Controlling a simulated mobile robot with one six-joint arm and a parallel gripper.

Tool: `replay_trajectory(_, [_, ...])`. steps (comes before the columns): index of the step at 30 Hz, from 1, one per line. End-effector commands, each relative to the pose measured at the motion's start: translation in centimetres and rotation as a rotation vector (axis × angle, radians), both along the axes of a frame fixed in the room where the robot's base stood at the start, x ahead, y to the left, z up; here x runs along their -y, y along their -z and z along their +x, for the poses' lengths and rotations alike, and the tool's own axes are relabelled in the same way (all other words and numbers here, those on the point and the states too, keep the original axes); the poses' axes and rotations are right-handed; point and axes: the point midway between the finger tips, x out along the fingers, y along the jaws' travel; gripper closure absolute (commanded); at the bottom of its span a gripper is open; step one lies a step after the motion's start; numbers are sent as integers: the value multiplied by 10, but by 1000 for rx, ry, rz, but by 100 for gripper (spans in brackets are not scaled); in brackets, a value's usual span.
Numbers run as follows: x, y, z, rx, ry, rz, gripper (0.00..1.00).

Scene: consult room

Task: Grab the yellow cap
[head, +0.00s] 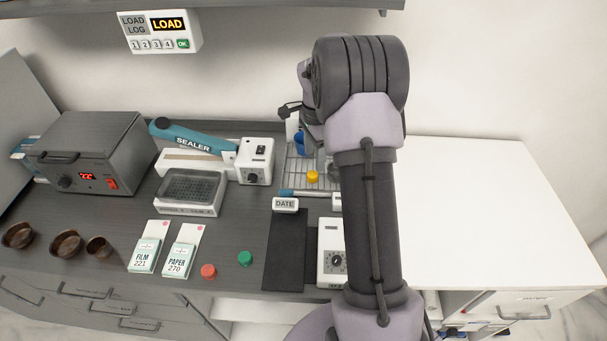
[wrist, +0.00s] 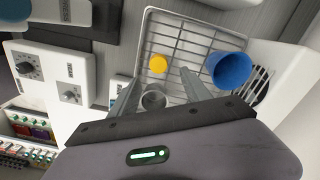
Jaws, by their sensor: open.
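The yellow cap (head: 312,177) sits on a wire rack (head: 297,172) beside my arm in the head view. In the wrist view the yellow cap (wrist: 158,64) lies on the wire rack (wrist: 193,20), a little beyond the fingertips. My gripper (wrist: 161,77) is open and pointed toward the rack, with nothing held between its fingers. A grey cup (wrist: 153,99) shows between the fingers, partly hidden by the gripper body. My arm hides much of the gripper in the head view.
A blue cup (wrist: 228,70) stands right of the fingers on the rack. A red cap (head: 208,271) and a green cap (head: 245,258) lie near the counter's front. The sealer (head: 195,140) stands left of the rack. The white counter (head: 490,210) at right is clear.

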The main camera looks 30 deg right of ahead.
Motion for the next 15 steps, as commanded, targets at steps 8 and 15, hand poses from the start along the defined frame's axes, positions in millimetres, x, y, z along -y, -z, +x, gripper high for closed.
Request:
replay_trajectory(8, [-5, 36, -1, 0, -2, 1, 44])
replay_trajectory(15, [-7, 68, -1, 3, -3, -1, 44])
